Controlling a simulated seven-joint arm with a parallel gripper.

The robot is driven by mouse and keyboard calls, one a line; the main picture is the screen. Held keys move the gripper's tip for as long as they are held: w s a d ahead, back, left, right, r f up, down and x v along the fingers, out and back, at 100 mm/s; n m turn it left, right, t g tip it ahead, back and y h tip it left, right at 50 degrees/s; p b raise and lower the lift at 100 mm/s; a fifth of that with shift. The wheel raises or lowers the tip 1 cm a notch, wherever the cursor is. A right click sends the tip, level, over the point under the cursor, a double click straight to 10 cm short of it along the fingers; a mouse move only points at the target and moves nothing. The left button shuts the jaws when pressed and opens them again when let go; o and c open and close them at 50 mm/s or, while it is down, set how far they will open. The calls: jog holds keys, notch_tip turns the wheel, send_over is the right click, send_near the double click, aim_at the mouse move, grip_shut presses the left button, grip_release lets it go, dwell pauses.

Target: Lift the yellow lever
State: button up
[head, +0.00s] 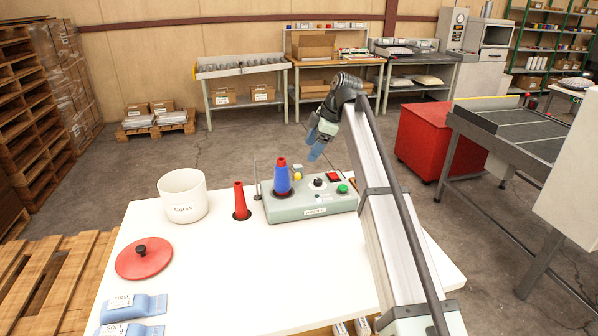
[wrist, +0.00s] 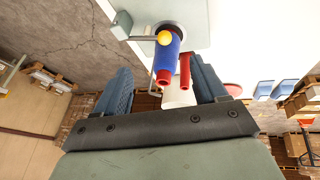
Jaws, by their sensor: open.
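The knob appears between the finger directions, beyond the tips.
The blue spool (head: 281,181) with a red top stands on the machine's left. A red cone (head: 240,200), a white pot (head: 182,196), its red lid (head: 143,257) and blue packets (head: 132,307) are on the white table (head: 250,290). A thin post (head: 256,180) stands left of the machine.

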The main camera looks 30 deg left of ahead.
aim_at(295, 175)
jog(key=x, duration=1.1)
jog(key=shift+c, duration=0.5)
jog(key=shift+d, duration=0.1)
grip_shut()
